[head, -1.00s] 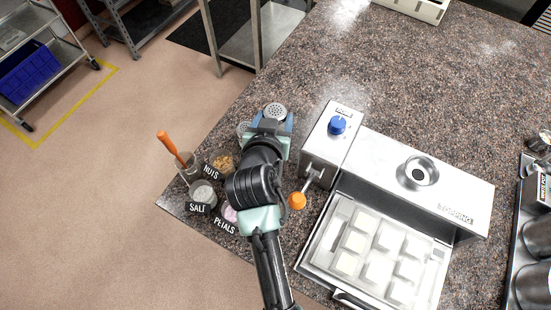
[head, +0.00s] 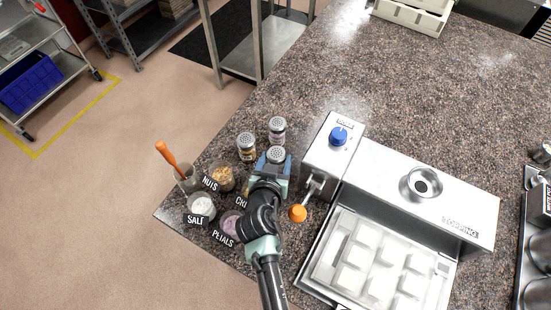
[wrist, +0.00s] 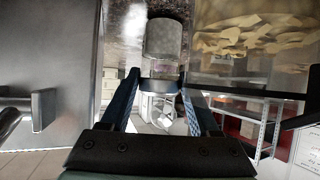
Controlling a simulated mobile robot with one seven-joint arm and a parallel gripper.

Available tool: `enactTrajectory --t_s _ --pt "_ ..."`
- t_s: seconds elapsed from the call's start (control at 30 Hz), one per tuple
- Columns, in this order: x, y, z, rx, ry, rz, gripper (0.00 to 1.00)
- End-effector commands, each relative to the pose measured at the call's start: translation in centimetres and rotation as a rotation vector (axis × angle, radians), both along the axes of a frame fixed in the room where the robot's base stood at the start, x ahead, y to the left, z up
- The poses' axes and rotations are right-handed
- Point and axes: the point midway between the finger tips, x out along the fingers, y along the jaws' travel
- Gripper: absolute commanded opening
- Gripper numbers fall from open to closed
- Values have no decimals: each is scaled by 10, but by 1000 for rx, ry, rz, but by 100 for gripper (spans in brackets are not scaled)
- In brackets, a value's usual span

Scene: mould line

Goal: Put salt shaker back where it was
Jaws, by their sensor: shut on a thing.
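The salt shaker (head: 276,155) is held upright between the fingers of my gripper (head: 275,164), its pale perforated cap showing in the head view.
Two other shakers stand just beyond, one left (head: 246,147) and one behind (head: 277,130). Jars labelled nuts (head: 222,178), salt (head: 201,208) and petals (head: 231,224) stand left of my arm. A metal box with a blue knob (head: 338,136) is close on the right.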

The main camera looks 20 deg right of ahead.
Motion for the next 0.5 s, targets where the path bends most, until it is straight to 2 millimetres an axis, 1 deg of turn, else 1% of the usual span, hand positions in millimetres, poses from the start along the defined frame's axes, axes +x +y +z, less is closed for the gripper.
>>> enactTrajectory --t_s 0.13,0.27,0.3,0.33,0.5 --pt "0 0 1 -1 -2 0 1" --pt "0 0 -3 -1 -2 0 1" --pt "0 0 -2 -1 0 0 69" --pt "0 0 -2 -1 0 0 75" --pt "0 0 -2 -1 0 0 75"
